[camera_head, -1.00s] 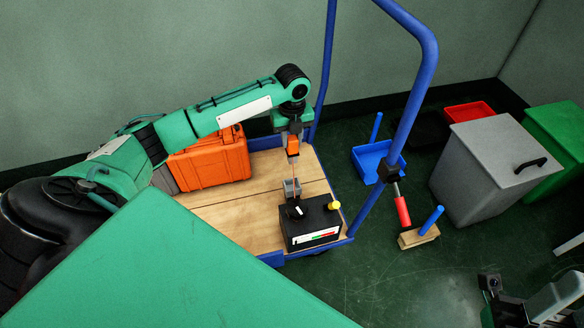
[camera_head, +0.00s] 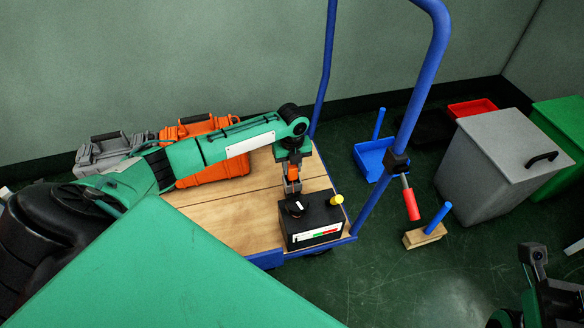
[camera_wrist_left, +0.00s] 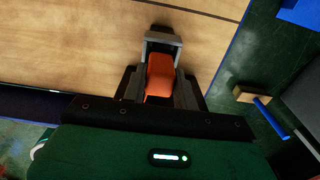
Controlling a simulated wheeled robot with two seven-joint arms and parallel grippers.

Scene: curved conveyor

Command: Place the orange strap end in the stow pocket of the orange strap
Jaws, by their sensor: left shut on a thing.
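My left gripper (camera_head: 292,181) points down over the wooden cart deck, just above and behind a black box. It is shut, with an orange piece (camera_wrist_left: 160,76) between its grey fingers in the left wrist view, which I take for the orange strap end. A grey crosspiece (camera_wrist_left: 163,38) closes off the far end of the fingers; I cannot tell whether it is part of the gripper or something else. I cannot make out the stow pocket or the rest of the strap. Dark parts of my right arm show at the bottom right corner; its jaws are not clear.
Orange (camera_head: 215,172) and grey (camera_head: 100,152) cases are behind my left arm. Blue cart rails (camera_head: 415,95) rise nearby. A grey bin (camera_head: 490,170) stands right.

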